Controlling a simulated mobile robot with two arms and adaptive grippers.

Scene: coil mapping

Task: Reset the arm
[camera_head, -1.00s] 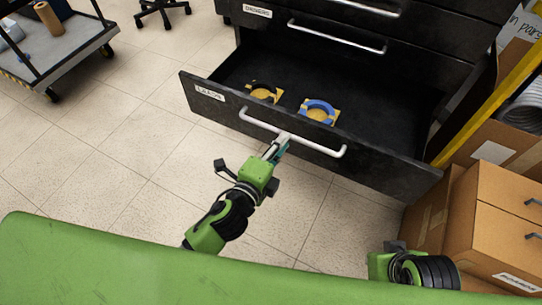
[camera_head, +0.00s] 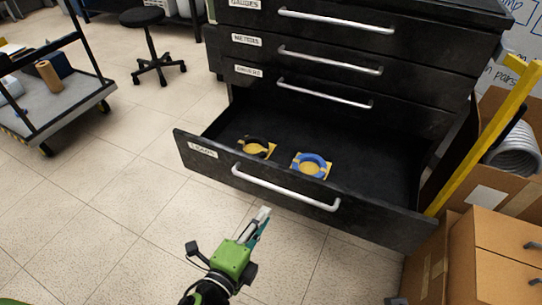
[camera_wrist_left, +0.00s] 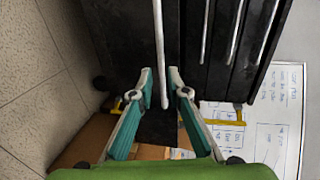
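My left gripper (camera_head: 263,216) is in the lower middle of the head view, in front of the open bottom drawer (camera_head: 390,222) and below its white handle (camera_head: 285,187), apart from it. In the left wrist view its two fingers (camera_wrist_left: 160,78) stand apart with nothing between them. The handle (camera_wrist_left: 160,45) shows beyond the fingertips.
The drawer holds a black coil (camera_head: 256,147) and a blue coil (camera_head: 312,164), each with yellow parts. Cardboard boxes (camera_head: 495,270) stand at the right. A cart (camera_head: 70,107) and a stool (camera_head: 142,16) stand at the left. Tiled floor in front is clear.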

